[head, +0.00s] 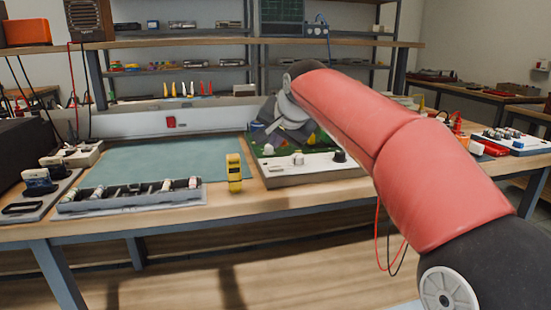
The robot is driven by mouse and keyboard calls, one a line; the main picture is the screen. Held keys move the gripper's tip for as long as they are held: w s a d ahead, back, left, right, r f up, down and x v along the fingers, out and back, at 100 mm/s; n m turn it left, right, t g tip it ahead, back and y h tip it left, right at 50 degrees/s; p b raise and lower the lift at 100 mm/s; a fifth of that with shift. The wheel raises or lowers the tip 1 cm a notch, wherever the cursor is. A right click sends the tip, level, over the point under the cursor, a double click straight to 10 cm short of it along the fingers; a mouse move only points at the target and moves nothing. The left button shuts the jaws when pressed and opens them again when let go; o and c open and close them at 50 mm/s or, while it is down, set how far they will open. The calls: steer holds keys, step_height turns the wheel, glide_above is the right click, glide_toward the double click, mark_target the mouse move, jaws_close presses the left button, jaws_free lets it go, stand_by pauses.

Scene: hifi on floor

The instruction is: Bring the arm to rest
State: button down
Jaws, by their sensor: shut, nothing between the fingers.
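My red arm reaches in from the right over the workbench (330,198). At its far end my grey gripper (277,132) points down above a white-fronted device with a green board (312,164). The fingers are small and partly lost against the things behind them. The gripper is shut and I see nothing held in it. I cannot tell whether it touches the device.
A grey divided tray (130,196) lies in front of the bare green mat (165,160). Shelves (180,69) stand behind. A red-and-black cable pair (392,240) hangs off the bench's front edge.

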step_height(320, 180, up, 2)
steer(key=shift+r+p, duration=0.2)
steer(key=shift+p, duration=0.25)
steer(key=s+d+f+n+g+h, duration=0.1)
steer(key=s+d+f, duration=0.5)
steer(key=s, duration=0.5)
steer(key=s+d+f+n+g+h, duration=0.1)
steer(key=s+d+f+n, duration=0.1)
steer(key=s+d+f, duration=0.3)
steer(key=s+d+f+n+g+h, duration=0.1)
steer(key=s+d+f, duration=0.5)
steer(key=s+f, duration=0.5)
steer(key=s, duration=0.7)
steer(key=shift+d+f+n, duration=0.3)
steer(key=shift+d+f, duration=0.05)
steer(key=shift+f, duration=0.05)
